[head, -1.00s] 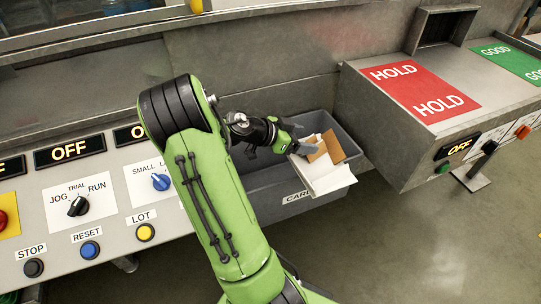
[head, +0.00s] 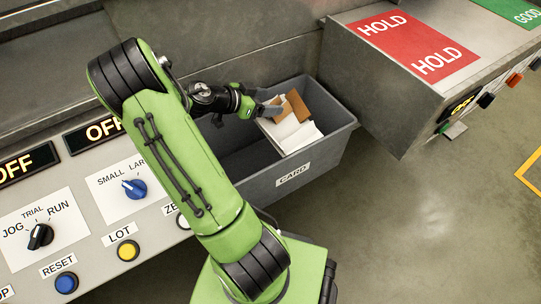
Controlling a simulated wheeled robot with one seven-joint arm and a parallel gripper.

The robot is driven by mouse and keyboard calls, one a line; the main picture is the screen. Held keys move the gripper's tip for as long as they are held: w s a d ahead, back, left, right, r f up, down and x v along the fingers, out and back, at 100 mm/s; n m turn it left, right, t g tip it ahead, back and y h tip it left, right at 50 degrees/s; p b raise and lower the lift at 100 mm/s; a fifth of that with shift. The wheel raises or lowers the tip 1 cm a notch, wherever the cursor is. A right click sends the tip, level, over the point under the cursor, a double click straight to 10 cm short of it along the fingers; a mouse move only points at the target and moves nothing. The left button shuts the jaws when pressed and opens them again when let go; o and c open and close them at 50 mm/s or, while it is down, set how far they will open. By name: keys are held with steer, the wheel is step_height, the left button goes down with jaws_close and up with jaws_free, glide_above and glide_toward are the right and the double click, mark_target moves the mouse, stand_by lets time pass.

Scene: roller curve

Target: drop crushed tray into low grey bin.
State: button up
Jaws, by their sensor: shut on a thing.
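The crushed tray (head: 293,131), white with a brown cardboard flap, shows over the right part of the low grey bin (head: 318,164), which carries a CARD label. My gripper (head: 265,108) is shut on the tray at its upper left edge. From this view I cannot tell how far the tray is above the bin floor. The tray lies within the bin's rim in the picture. The bin's left part is hidden behind my green arm; the visible middle of it looks dark and empty.
A control panel with a blue SMALL/LARGE knob (head: 134,189) and several buttons runs along the left. A metal bench with a red HOLD panel (head: 413,42) stands right of the bin. A metal wall is behind the bin. The floor at the lower right is clear.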

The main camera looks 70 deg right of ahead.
steer(key=shift+f, duration=0.15)
steer(key=o, duration=1.1)
steer(key=shift+c, duration=0.2)
steer(key=p+v, duration=0.2)
steer(key=v, duration=1)
steer(key=shift+p, duration=0.4)
steer(key=shift+s+a, duration=0.15)
